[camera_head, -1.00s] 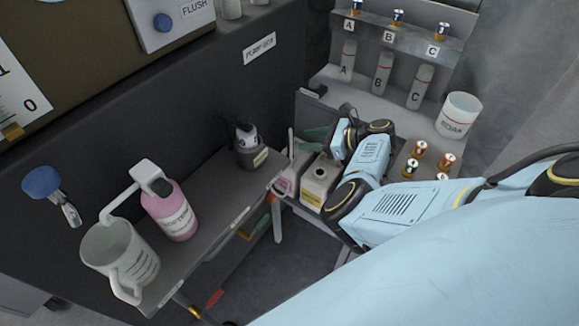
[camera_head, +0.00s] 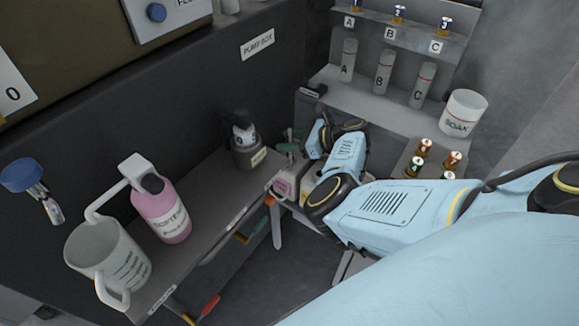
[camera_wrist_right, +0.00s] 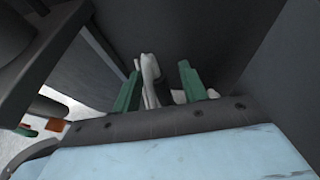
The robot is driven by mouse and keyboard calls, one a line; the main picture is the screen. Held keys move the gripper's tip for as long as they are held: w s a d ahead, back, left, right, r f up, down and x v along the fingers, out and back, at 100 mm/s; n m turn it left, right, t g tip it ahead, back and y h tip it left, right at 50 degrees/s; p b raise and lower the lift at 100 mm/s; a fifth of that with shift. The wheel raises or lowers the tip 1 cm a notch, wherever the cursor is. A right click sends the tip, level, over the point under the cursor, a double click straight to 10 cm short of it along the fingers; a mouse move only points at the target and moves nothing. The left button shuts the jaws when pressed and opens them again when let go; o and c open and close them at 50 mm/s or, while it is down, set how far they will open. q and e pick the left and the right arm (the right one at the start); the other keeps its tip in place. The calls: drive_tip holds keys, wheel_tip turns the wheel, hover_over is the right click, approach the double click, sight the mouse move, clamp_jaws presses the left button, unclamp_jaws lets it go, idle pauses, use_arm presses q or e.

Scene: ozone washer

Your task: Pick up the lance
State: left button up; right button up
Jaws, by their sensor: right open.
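My right gripper (camera_head: 291,141) reaches in at the back end of the dark shelf, beside the grey holder. In the right wrist view its two green fingers (camera_wrist_right: 158,88) are apart. A pale, rounded, upright thing (camera_wrist_right: 150,72) shows between the fingers; whether they touch it I cannot tell. It may be the lance, but its full shape is hidden. In the head view my gripper and arm cover that spot. My left gripper is not in view.
The shelf (camera_head: 205,205) holds a pink softener bottle (camera_head: 167,215), a white jug (camera_head: 105,255) and a grey holder (camera_head: 248,157). Tools with coloured handles hang below its edge. A pink container (camera_head: 287,185) stands near my right arm. A SOAK cup (camera_head: 465,112) stands at right.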

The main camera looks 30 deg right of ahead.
clamp_jaws()
idle(0.3)
idle(0.4)
